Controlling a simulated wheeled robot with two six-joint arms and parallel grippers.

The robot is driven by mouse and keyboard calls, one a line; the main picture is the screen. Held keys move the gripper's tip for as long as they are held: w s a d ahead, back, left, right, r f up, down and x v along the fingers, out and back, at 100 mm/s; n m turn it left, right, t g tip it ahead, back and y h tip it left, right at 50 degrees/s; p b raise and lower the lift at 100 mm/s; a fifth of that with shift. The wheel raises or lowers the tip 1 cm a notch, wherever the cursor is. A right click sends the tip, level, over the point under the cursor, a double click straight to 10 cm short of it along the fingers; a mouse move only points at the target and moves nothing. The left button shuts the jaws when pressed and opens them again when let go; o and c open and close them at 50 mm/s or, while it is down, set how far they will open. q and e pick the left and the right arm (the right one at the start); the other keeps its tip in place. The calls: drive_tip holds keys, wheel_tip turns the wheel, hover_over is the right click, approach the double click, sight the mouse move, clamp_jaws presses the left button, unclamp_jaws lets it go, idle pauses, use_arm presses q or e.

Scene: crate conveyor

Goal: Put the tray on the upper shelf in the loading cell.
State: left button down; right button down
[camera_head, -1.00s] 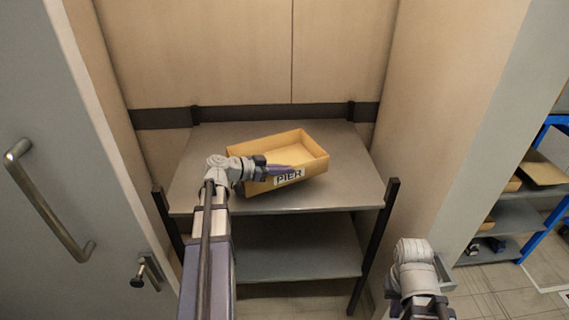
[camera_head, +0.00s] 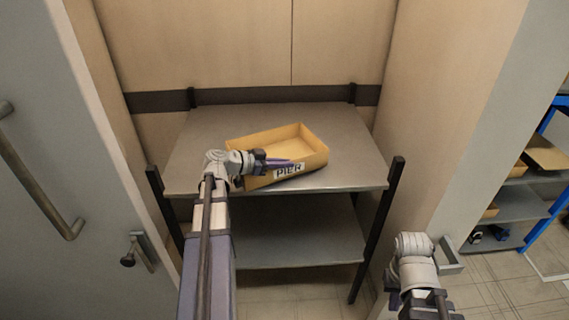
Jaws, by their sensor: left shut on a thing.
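The tray (camera_head: 315,160) is a shallow yellow-orange box with a white label reading "PIER" on its front wall. It is at the upper shelf (camera_head: 350,130), a grey board in the loading cell, and looks turned slightly; I cannot tell whether its whole base touches the board. My left gripper (camera_head: 280,163) is shut on the tray's near wall, left of the label. The fingertips partly hide that wall. My right gripper is out of view below the picture; only my right arm shows at the bottom right. The tray is empty.
A lower grey shelf (camera_head: 290,240) lies below, between dark posts. Beige walls close the cell at the back and right. A grey door with a bar handle (camera_head: 40,185) stands at the left. A blue-framed rack (camera_head: 535,230) is at the far right. The upper shelf's back is clear.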

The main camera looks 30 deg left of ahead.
use_arm(q)
drive_tip(key=shift+f+b, duration=0.65)
drive_tip(key=shift+f, duration=0.2)
idle(0.3)
drive_tip(key=c, duration=0.9)
unclamp_jaws()
drive_tip(key=shift+s+r, duration=0.1)
drive_tip(key=p+v, duration=0.2)
drive_tip(key=v, duration=0.5)
drive_tip(key=shift+s+a+r+p, duration=0.1)
drive_tip(key=shift+s+a+p, duration=0.15)
drive_tip(key=shift+p, duration=0.15)
